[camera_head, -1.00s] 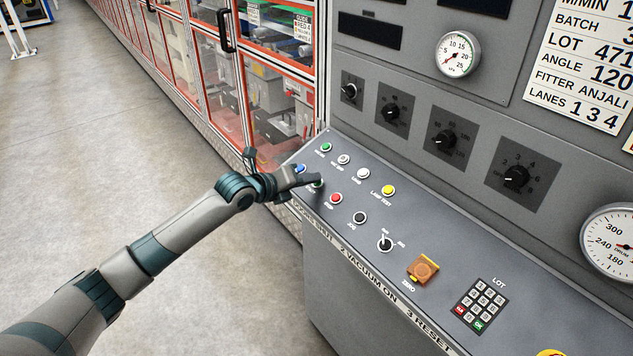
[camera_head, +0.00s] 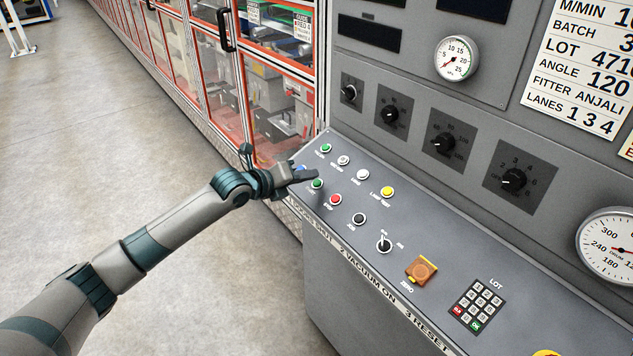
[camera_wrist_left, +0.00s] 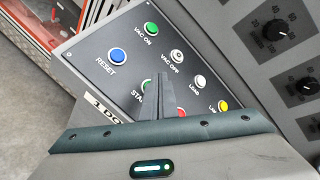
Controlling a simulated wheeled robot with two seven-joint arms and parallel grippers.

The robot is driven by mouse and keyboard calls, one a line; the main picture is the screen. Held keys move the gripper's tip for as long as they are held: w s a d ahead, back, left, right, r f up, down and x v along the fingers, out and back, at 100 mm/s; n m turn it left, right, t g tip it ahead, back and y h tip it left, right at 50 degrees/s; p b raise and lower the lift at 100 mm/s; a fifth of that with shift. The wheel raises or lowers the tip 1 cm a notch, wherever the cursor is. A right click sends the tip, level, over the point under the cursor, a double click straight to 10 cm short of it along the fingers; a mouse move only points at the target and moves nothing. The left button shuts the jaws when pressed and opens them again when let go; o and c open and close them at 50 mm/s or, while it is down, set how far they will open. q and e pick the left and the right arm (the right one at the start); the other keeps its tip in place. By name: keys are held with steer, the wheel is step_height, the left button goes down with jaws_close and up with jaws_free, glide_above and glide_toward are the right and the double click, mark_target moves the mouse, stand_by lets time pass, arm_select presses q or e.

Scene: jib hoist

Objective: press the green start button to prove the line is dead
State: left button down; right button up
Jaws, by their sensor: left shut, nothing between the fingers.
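The green start button (camera_head: 317,184) is on the sloped grey console, left of the red stop button (camera_head: 335,199). My left gripper (camera_head: 315,174) is shut and empty. Its fingertips are just above the start button in the picture; the button's face is visible and I see a small gap. In the left wrist view the shut fingers (camera_wrist_left: 163,78) point up past the START label, and the start button (camera_wrist_left: 151,115) is mostly hidden behind the fingers and gripper body. My right gripper is not in view.
Close by are a blue reset button (camera_wrist_left: 118,55), partly behind the gripper in the head view, a green VAC ON button (camera_head: 326,148), a white button (camera_head: 363,174) and a yellow lamp-test button (camera_head: 387,191).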

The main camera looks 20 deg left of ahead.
arm_select(q)
steer(key=shift+s+a+r+p, duration=0.25)
steer(key=shift+r+p, duration=0.25)
steer(key=shift+r, duration=0.2)
steer(key=shift+s+a+r+p, duration=0.1)
steer(key=shift+s+r+p, duration=0.15)
steer(key=shift+r+p, duration=0.35)
steer(key=shift+s+a+r+p, duration=0.25)
steer(key=shift+r+p, duration=0.1)
steer(key=shift+r, duration=0.45)
